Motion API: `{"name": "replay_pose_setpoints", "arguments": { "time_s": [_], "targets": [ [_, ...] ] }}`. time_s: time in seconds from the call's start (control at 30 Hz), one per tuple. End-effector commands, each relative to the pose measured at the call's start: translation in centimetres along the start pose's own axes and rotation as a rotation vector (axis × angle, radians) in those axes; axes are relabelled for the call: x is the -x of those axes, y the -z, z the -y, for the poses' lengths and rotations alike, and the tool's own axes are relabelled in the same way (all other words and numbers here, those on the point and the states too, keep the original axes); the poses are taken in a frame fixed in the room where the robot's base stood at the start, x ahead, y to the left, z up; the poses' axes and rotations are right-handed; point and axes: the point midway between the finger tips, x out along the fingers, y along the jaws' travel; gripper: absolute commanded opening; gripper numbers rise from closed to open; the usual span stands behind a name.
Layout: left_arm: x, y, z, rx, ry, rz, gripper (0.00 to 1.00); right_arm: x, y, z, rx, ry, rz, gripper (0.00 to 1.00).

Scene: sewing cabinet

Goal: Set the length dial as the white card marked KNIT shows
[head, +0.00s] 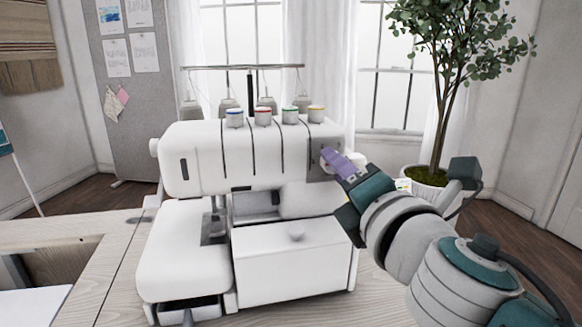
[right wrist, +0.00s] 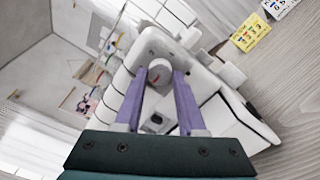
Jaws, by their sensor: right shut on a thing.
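The white sewing machine (head: 200,160) stands on the wooden table. My right gripper (head: 330,157) is at a grey panel (head: 318,172) on the machine's right end. In the head view the fingers hide most of the dial. A white card (right wrist: 280,6) and a yellow card (right wrist: 251,32) lie on the table at top right of the right wrist view. Their print is too small to read. My left gripper is out of view.
A white box-like cover with a knob (head: 296,260) is at the machine's front. A potted plant (head: 430,175) stands behind my right arm.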

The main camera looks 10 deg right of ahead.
Motion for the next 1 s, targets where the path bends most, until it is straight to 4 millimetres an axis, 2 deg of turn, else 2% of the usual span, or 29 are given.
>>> {"name": "replay_pose_setpoints", "arguments": {
  "time_s": [0.23, 0.7, 0.73, 0.97, 1.0],
  "targets": [
    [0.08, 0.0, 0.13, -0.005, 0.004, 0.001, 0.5, -0.01, -0.03, -0.02, 0.061, 0.0, 0.0, 0.0],
    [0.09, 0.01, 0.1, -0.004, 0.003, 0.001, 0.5, 0.0, -0.01, -0.01, 0.072, -0.001, 0.0, 0.0],
    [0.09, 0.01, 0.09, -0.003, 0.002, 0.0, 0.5, 0.0, -0.01, -0.01, 0.072, -0.001, 0.0, 0.42],
    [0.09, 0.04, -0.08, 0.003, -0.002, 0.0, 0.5, 0.0, -0.01, 0.0, 0.07, 0.0, 0.0, 0.68],
    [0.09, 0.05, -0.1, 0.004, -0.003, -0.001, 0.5, 0.0, -0.01, 0.0, 0.07, 0.0, 0.0, 0.69]
  ]
}}
